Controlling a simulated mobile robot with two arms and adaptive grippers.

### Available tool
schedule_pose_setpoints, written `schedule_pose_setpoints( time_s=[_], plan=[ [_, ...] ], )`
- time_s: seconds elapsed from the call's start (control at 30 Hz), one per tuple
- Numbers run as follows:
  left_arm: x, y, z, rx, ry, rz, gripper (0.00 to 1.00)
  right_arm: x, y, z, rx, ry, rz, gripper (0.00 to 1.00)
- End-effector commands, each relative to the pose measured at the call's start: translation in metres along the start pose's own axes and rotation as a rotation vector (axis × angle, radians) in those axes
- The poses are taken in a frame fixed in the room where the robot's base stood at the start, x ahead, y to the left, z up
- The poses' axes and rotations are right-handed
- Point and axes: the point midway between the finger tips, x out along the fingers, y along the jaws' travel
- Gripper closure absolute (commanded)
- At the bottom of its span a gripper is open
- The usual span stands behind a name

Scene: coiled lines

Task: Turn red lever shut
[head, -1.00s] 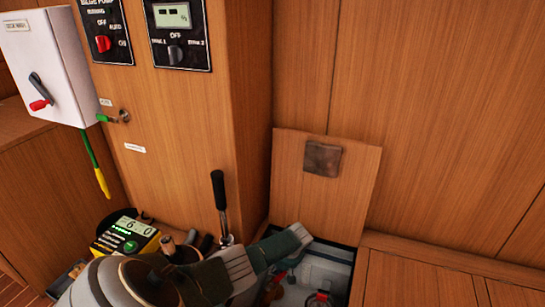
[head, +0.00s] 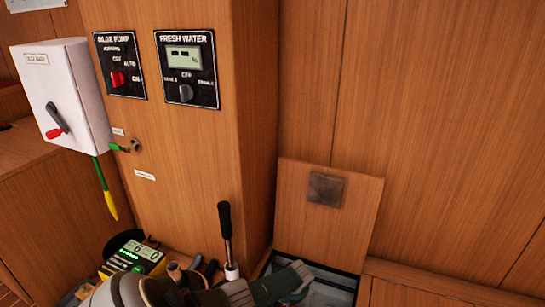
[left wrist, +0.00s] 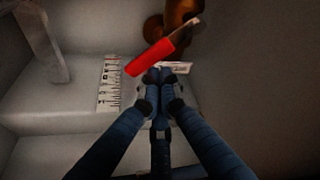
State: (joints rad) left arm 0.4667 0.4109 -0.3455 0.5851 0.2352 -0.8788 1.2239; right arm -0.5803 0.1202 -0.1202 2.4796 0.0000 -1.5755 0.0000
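The red lever (left wrist: 165,48) lies slanted in the left wrist view, from a brown, brass-like fitting (left wrist: 182,18) at top right down to the left. My left gripper (left wrist: 166,76) is just below the lever's middle, its two dark blue fingers together at the tips. The lever appears to pass beyond the fingertips, not between them; whether they touch cannot be told. In the head view my left arm reaches into the open floor hatch (head: 330,290), and the lever is hidden there. My right gripper is not in view.
A scale label (left wrist: 108,82) is on the pale compartment wall. The raised hatch lid (head: 325,215) leans behind the opening. A black-handled upright lever (head: 226,225) stands left of it. Two switch panels are above.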

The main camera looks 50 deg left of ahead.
Motion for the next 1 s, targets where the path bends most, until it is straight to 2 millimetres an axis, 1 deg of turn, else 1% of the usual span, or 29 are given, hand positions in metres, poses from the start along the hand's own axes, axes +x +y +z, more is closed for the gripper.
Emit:
schedule_pose_setpoints(
  time_s=[0.03,0.3,0.33,0.4,0.6,0.73,0.9,1.0],
  plan=[
    [-0.004,0.002,0.006,0.034,-0.006,0.014,1.00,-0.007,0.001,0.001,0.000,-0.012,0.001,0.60],
    [-0.009,0.004,0.021,0.259,-0.006,0.093,1.00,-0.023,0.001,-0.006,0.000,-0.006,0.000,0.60],
    [-0.009,0.004,0.023,0.285,-0.007,0.101,1.00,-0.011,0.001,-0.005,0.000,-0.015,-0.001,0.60],
    [-0.011,0.005,0.026,0.344,-0.005,0.122,1.00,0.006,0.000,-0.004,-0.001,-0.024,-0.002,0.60],
    [-0.013,0.004,0.036,0.491,-0.005,0.174,1.00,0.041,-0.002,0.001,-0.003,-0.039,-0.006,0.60],
    [-0.014,0.003,0.041,0.564,-0.006,0.199,1.00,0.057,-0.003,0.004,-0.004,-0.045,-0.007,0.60],
    [-0.015,0.001,0.046,0.560,-0.007,0.195,1.00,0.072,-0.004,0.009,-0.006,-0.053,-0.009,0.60],
    [-0.015,0.000,0.048,0.559,-0.007,0.194,1.00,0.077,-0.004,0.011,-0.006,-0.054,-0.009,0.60]
  ],
)
